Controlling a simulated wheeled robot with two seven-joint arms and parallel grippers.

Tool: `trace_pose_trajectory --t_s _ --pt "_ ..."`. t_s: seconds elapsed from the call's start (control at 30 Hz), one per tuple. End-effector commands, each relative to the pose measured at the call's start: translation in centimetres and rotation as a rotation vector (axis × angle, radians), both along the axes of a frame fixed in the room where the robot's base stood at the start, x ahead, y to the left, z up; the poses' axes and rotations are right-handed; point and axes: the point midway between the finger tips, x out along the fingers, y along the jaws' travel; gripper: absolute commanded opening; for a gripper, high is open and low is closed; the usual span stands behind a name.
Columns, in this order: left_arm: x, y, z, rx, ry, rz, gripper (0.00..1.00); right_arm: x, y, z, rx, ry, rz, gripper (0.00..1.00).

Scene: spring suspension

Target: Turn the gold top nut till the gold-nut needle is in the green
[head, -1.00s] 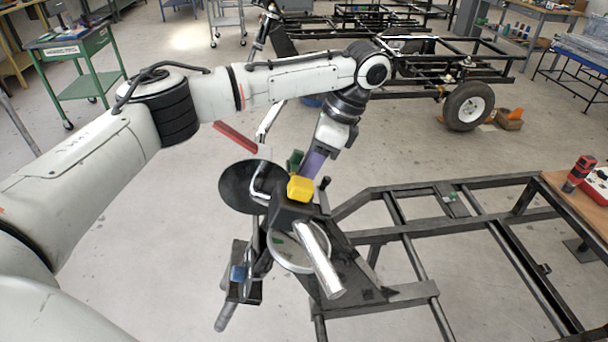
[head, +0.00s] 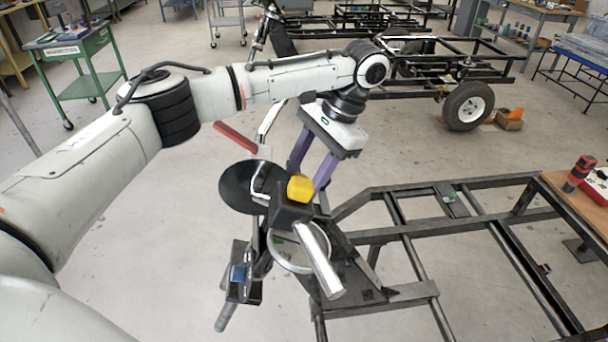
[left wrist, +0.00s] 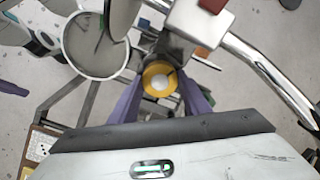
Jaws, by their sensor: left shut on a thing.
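The gold top nut (left wrist: 158,78) shows in the left wrist view as a gold ring with a pale centre and a dark mark. My left gripper (left wrist: 160,88) has its purple fingers shut on either side of it. In the head view my left gripper (head: 308,183) points down at the suspension, its fingertips partly hidden behind a yellow block (head: 300,187). A round pale dial (head: 299,250) with a green patch sits below, partly covered by a silver tube. In the left wrist view a pale disc (left wrist: 95,45) has a dark needle-like line; whether it lies in green cannot be told.
The silver tube (head: 322,262) and a dark round plate (head: 240,187) crowd the gripper. The black frame (head: 400,232) extends right towards a wooden bench (head: 580,205) with a red tool (head: 579,173). Open floor lies to the left.

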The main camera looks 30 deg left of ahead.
Motion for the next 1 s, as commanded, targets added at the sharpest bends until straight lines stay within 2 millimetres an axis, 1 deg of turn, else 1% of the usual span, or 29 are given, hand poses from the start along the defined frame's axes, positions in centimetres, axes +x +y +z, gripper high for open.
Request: trace_pose_trajectory --t_s 0.2,0.4,0.63,1.0 --pt "0.02 0.1 0.11 0.04 -0.051 0.154 0.2 0.01 -0.01 0.02 0.0 0.0 0.0 0.0" --pt "0.02 0.12 0.12 0.065 -0.086 0.254 0.2 0.01 -0.01 0.02 0.0 0.0 0.0 0.0" --pt "0.02 0.14 0.13 0.081 -0.106 0.313 0.2 0.02 -0.01 0.03 0.0 0.0 0.0 0.0" --pt "0.03 0.15 0.14 0.085 -0.111 0.328 0.2 0.02 -0.01 0.03 0.0 0.0 0.0 0.0"
